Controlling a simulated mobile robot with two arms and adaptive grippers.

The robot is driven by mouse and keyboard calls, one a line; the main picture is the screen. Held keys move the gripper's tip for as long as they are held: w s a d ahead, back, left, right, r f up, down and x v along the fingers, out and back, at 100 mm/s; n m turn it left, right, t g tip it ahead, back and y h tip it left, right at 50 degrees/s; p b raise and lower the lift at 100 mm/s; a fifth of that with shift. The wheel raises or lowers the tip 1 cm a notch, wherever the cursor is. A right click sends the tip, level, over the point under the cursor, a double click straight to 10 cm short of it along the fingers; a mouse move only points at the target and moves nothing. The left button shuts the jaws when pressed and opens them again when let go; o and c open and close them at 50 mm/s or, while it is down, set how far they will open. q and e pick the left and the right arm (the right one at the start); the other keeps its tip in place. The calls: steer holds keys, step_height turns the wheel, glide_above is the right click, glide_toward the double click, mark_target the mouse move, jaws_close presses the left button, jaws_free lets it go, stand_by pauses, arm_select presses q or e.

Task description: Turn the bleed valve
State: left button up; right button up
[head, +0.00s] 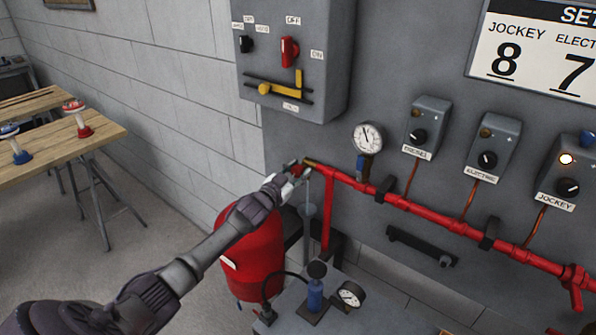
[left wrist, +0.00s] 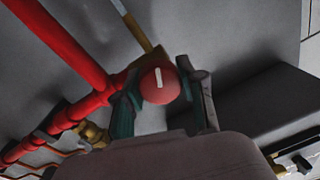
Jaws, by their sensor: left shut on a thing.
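The bleed valve shows in the left wrist view as a round red knob (left wrist: 160,86) with a white mark on its face. The mark stands close to upright in that picture, tilted slightly. My left gripper (left wrist: 163,98) has one finger on each side of the knob and is shut on it. In the head view my left gripper (head: 291,174) reaches from the lower left to the left end of the red pipe (head: 345,178). The fingers hide most of the knob there. My right gripper is in neither view.
A pressure gauge (head: 367,137) stands above the pipe, and a grey control box (head: 293,60) hangs above the gripper. A red tank (head: 255,250) is below my arm. A wooden table (head: 70,125) stands at the left. Three small switch boxes line the panel at right.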

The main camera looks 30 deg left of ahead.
arm_select(q)
steer(key=o, duration=1.1)
steer(key=shift+f, duration=0.1)
steer(key=shift+o, duration=0.2)
steer(key=s, duration=1.2)
steer(key=shift+a+f, duration=0.15)
